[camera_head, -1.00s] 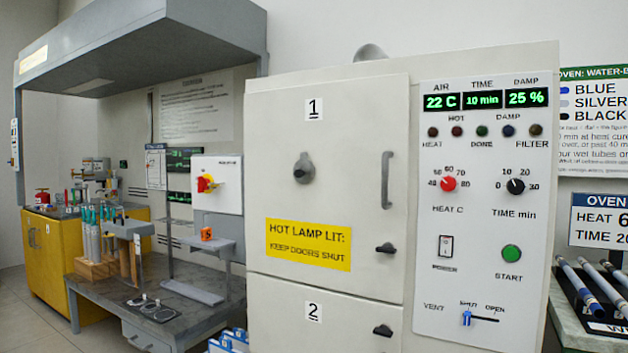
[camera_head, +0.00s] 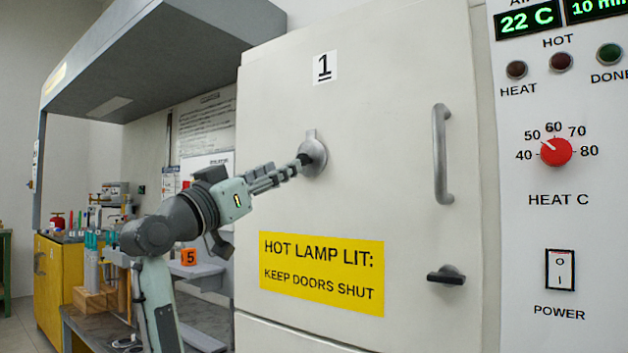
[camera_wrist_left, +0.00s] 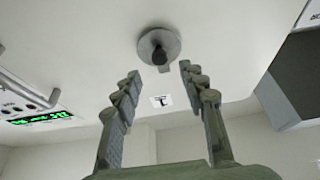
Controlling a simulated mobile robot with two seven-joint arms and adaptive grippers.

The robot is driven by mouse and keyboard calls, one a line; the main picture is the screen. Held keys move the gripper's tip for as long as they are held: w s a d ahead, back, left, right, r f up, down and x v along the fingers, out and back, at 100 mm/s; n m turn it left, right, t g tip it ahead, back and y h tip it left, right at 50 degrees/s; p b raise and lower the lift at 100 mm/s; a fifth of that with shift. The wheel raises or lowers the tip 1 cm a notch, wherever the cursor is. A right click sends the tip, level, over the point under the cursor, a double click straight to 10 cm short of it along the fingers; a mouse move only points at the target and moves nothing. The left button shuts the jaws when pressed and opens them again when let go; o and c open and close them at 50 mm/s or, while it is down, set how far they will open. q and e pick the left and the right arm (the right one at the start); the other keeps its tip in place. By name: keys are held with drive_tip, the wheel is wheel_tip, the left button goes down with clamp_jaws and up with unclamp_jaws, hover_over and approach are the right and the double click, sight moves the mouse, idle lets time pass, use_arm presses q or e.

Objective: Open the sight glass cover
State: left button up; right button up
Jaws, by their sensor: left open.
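The sight glass cover (camera_head: 312,150) is a round grey metal disc with a dark knob, on the upper part of oven door 1 (camera_head: 390,90). It looks closed. My left gripper (camera_head: 303,160) reaches in from the left, its fingertips in front of the knob in the head view. In the left wrist view the cover (camera_wrist_left: 172,42) lies ahead of my left gripper (camera_wrist_left: 158,75), whose two fingers are spread apart and empty. The cover appears just beyond the fingertips there; contact cannot be told. My right gripper is not in view.
The door handle (camera_head: 441,155) and a black latch (camera_head: 446,275) are right of the cover. A yellow warning sign (camera_head: 321,273) is below. The control panel (camera_head: 545,200) stands at the right. A grey hood (camera_head: 150,50) and a bench with shelves are at the left.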

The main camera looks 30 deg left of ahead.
sight(306, 157)
use_arm(q)
drive_tip(key=x, duration=0.6)
drive_tip(key=shift+w, duration=0.3)
clamp_jaws()
